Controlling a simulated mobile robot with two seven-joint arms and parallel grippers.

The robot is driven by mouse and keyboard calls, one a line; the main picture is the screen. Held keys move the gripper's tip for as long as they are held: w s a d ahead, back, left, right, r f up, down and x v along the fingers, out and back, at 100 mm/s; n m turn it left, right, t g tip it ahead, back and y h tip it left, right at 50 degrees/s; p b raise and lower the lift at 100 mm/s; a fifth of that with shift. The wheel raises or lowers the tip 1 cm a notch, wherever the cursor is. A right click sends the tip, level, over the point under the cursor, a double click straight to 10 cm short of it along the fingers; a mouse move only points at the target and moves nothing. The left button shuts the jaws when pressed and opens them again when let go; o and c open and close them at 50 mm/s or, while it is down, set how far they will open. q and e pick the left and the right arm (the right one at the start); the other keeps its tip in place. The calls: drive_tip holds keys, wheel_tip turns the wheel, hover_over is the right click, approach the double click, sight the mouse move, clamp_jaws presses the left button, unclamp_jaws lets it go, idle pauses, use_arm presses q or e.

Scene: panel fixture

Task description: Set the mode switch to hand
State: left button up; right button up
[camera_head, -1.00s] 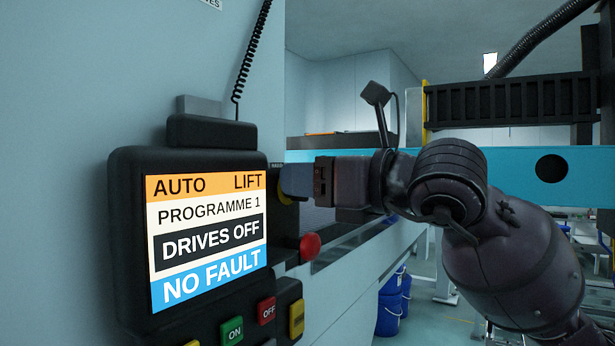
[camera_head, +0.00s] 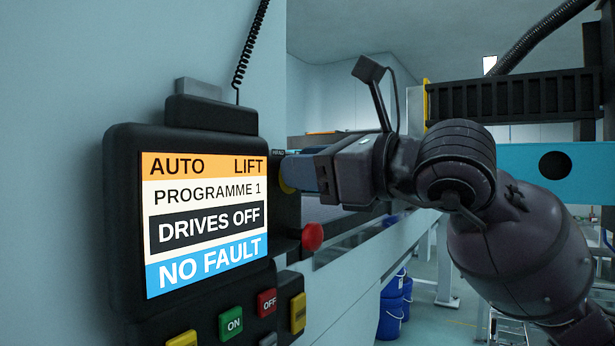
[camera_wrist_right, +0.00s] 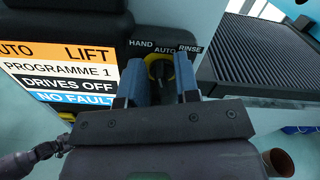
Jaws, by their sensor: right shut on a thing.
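The mode switch (camera_wrist_right: 157,68) is a dark knob on a yellow ring, below the labels HAND, AUTO and RINSE. In the right wrist view the blue fingers of my right gripper (camera_wrist_right: 163,84) stand on either side of it, shut on the knob. In the head view this gripper (camera_head: 290,172) reaches the panel's right side from the right and hides most of the switch. The panel screen (camera_head: 207,222) reads AUTO, LIFT, PROGRAMME 1, DRIVES OFF and NO FAULT. A dark arm end, apparently my left, shows small at the right wrist view's lower left.
A red mushroom button (camera_head: 312,237) sits just below the right gripper. A green ON button (camera_head: 231,322) and a red OFF button (camera_head: 267,302) are lower on the panel. A blue beam (camera_head: 545,165) runs behind my arm.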

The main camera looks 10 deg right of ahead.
drive_tip(key=n+b, duration=0.1)
drive_tip(key=n, duration=0.1)
drive_tip(key=n+b, duration=0.1)
drive_tip(key=n, duration=0.2)
drive_tip(key=shift+s+a+f, duration=0.15)
drive_tip(key=shift+f, duration=0.05)
drive_tip(key=shift+n, duration=0.4)
drive_tip(key=o, duration=0.6)
drive_tip(key=shift+c, duration=0.2)
drive_tip(key=shift+s, duration=0.1)
drive_tip(key=v, duration=1)
drive_tip(key=shift+s+d+b, duration=0.25)
drive_tip(key=shift+b, duration=0.1)
drive_tip(key=shift+r, duration=0.15)
